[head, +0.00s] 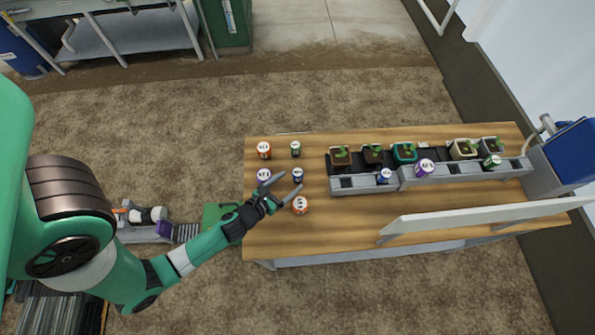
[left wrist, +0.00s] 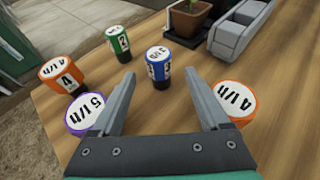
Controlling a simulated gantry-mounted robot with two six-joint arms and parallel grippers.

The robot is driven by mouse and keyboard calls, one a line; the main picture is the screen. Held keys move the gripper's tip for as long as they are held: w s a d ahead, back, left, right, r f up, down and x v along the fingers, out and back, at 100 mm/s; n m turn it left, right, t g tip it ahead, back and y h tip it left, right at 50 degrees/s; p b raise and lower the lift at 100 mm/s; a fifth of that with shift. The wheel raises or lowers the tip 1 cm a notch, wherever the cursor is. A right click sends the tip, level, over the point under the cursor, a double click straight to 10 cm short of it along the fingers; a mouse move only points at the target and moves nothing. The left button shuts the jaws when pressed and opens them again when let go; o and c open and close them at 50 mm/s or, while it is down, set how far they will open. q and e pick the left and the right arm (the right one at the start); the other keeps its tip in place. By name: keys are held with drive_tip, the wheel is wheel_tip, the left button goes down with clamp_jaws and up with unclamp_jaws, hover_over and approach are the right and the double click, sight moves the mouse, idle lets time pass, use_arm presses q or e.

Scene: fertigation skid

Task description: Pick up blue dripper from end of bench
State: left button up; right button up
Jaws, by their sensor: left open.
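The blue dripper (head: 297,175) stands upright at the left end of the wooden bench (head: 262,232). It has a white top and a white label. In the left wrist view the blue dripper (left wrist: 159,70) stands ahead of the fingertips, roughly centred between them. My left gripper (head: 292,182) is open and empty, and its fingers spread toward the blue dripper. The left gripper also shows in the left wrist view (left wrist: 160,82). The fingers do not appear closed on anything. My right gripper is not in view.
A purple dripper (left wrist: 88,112) and an orange dripper (left wrist: 236,98) stand close outside the two fingers. Another orange dripper (head: 264,150) and a green dripper (head: 295,149) stand farther back. A grey rail (head: 362,185) with potted seedlings and more drippers lies to the right.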

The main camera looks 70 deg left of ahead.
sight(294, 178)
use_arm(q)
drive_tip(key=shift+w+a+f, duration=0.35)
drive_tip(key=shift+w+f, duration=0.05)
drive_tip(key=shift+w, duration=0.1)
drive_tip(key=b+x, duration=0.1)
drive_tip(key=x, duration=0.3)
drive_tip(key=shift+w+f, duration=0.1)
drive_tip(key=shift+w, duration=0.05)
clamp_jaws()
